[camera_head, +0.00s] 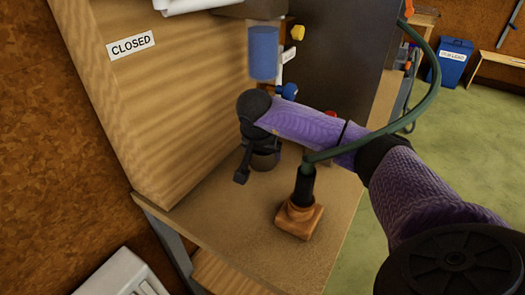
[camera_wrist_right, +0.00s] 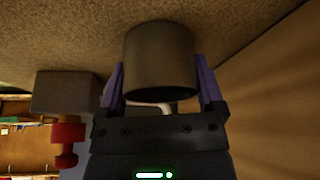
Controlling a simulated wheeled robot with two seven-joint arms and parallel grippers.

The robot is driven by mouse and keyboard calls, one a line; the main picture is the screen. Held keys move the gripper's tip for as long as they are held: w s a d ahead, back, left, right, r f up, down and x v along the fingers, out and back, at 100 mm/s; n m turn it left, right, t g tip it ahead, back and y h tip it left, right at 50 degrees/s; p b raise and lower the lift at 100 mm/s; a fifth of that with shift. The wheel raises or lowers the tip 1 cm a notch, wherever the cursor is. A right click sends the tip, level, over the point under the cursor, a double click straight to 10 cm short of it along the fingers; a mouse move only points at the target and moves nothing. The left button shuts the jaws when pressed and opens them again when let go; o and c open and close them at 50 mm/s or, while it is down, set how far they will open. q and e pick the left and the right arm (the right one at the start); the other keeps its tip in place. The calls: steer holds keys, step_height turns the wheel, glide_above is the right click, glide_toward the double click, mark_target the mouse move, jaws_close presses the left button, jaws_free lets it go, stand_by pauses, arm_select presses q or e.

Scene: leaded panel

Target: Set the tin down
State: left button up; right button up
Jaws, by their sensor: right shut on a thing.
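The tin is a plain dark grey cylinder (camera_wrist_right: 160,62), held between the two fingers of my right gripper (camera_wrist_right: 163,88) in the right wrist view. In the head view the tin (camera_head: 265,160) shows partly below my right gripper (camera_head: 257,148), over the far part of the bench top beside the wooden panel. My right gripper is shut on the tin. The tin is close to the bench surface, but I cannot tell whether it touches. My left gripper is not in view.
An orange block (camera_head: 299,219) with a black handle and green cable stands on the bench (camera_head: 245,235). A blue cylinder (camera_head: 263,52) is behind my gripper. The wooden panel (camera_head: 175,100) with a CLOSED sign borders the left side. Bench surface left of the block is clear.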

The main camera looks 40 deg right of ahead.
steer(key=o, duration=1)
steer(key=shift+f, duration=0.15)
steer(key=shift+c, duration=0.2)
steer(key=shift+o, duration=0.8)
steer(key=shift+r, duration=0.35)
arm_select(q)
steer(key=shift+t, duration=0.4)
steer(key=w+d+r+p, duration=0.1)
steer(key=p, duration=0.1)
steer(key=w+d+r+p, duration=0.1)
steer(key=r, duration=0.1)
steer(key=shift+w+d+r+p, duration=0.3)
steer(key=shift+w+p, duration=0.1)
arm_select(e)
steer(key=v, duration=1.1)
steer(key=shift+r, duration=0.3)
steer(key=shift+s+a, duration=0.1)
